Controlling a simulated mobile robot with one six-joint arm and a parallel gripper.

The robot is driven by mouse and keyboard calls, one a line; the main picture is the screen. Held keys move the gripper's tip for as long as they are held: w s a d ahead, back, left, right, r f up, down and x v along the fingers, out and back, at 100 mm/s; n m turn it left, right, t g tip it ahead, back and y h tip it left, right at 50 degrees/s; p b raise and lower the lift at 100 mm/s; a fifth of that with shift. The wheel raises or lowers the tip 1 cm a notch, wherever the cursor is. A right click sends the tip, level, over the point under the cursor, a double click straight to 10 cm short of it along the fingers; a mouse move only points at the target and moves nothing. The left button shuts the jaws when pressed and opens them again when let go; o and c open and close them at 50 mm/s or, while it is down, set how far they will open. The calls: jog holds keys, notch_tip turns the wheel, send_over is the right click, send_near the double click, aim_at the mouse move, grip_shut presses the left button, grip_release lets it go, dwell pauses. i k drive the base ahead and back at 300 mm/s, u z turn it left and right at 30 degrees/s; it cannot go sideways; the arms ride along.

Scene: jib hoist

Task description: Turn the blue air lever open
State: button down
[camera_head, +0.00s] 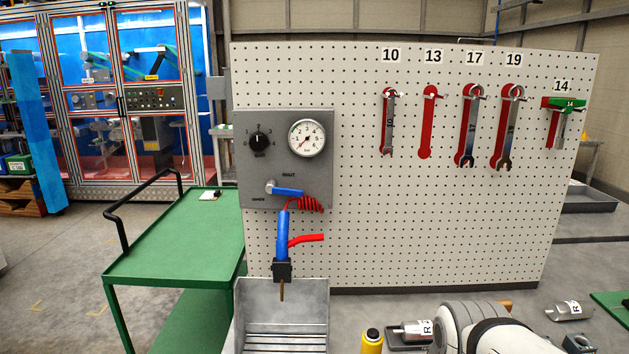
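The blue air lever (288,192) is on a grey panel (318,184) fixed to the left part of the pegboard. It extends right from its round pivot, nearly level and tilted slightly down. A small label above it seems to read "SHUT"; one at its lower left seems to read "OPEN". A black knob (259,141) is beside the gauge. My gripper is not in view; only a white link of my arm shows at the bottom, well apart from the lever.
A blue air gun (282,235) with a red handle hangs below the lever, near a coiled red hose (306,204). A metal bin (315,306) stands beneath. A green cart (180,232) is left. Wrenches (467,130) hang right.

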aim_at(271, 187)
jog(key=z, duration=0.15)
jog(key=k, duration=0.9)
jog(key=u, duration=0.5)
jog(key=i, duration=1)
jog(key=u, duration=0.1)
